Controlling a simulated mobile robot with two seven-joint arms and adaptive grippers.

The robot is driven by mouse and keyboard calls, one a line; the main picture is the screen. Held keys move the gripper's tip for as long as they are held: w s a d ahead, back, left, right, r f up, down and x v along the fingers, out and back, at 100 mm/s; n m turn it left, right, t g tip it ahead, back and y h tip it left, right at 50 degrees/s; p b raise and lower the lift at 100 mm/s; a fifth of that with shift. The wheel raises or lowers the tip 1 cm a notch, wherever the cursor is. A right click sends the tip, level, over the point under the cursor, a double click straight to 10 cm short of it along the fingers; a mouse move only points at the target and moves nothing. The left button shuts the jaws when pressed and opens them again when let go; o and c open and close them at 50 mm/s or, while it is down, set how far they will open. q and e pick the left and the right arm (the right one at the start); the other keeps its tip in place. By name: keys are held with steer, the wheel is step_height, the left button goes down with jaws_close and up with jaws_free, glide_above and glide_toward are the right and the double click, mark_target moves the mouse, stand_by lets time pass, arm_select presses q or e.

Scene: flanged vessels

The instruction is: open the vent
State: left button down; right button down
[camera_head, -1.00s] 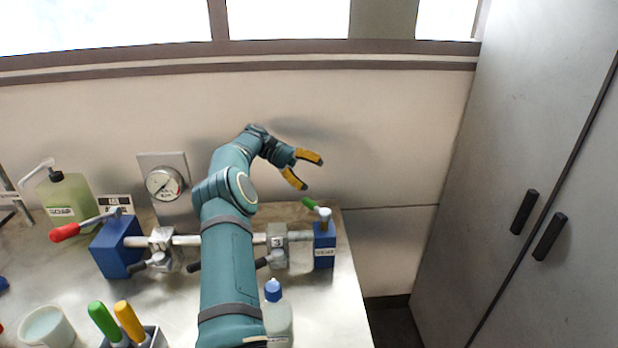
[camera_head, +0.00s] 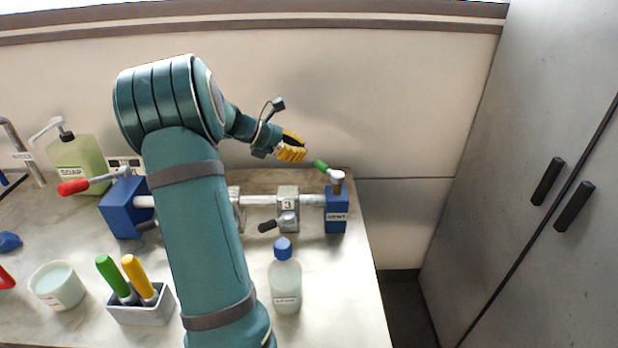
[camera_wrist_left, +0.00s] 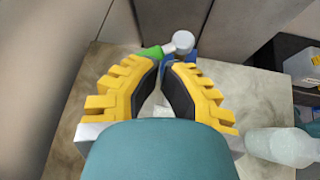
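The vent is a blue block (camera_head: 337,212) with a label, at the right end of the pipe on the bench. A lever with a green handle (camera_head: 321,166) sits on its top and points up-left. My left gripper (camera_head: 292,148) is above and left of the green handle, apart from it. In the left wrist view its yellow fingers (camera_wrist_left: 168,72) stand apart with nothing between them. There the green handle (camera_wrist_left: 150,53) and the metal lever hub (camera_wrist_left: 183,40) show just beyond the fingertips. My right gripper is not in view.
A clamp marked 3 (camera_head: 288,208) holds the pipe. A blue-capped bottle (camera_head: 285,285) stands in front. A red-handled lever (camera_head: 88,185) on another blue block, a soap bottle (camera_head: 78,165) and a tool holder (camera_head: 140,312) are left. A grey cabinet (camera_head: 530,120) stands right.

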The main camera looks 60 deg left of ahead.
mark_target(326, 169)
arm_select(q)
steer(key=s+f+n+y+b, duration=0.1)
steer(key=s+f+n+y, duration=0.2)
steer(key=s+n+y, duration=0.35)
steer(key=shift+n+h, duration=0.25)
steer(key=shift+h, duration=0.6)
steer(key=b+x, duration=0.1)
steer(key=x, duration=0.2)
steer(key=f+b+x, duration=0.1)
steer(key=x, duration=0.2)
steer(key=s+b+x, duration=0.1)
steer(key=x, duration=0.2)
steer(key=shift+d+f, duration=0.3)
steer(key=shift+d, duration=0.1)
steer(key=shift+w+a+r, duration=0.1)
steer(key=shift+w+r, duration=0.15)
steer(key=shift+w, duration=0.35)
steer(key=shift+w+r, duration=0.25)
steer(key=shift+w, duration=0.35)
steer(key=shift+w+a+r, duration=0.1)
steer(key=shift+w+r, duration=0.15)
steer(key=shift+w, duration=0.3)
steer(key=shift+p, duration=0.3)
steer(key=shift+w+a+r+m+h+p, duration=0.1)
steer(key=shift+w+a+m+h+p, duration=0.1)
steer(key=shift+m+h+p, duration=0.3)
steer(key=shift+g, duration=0.3)
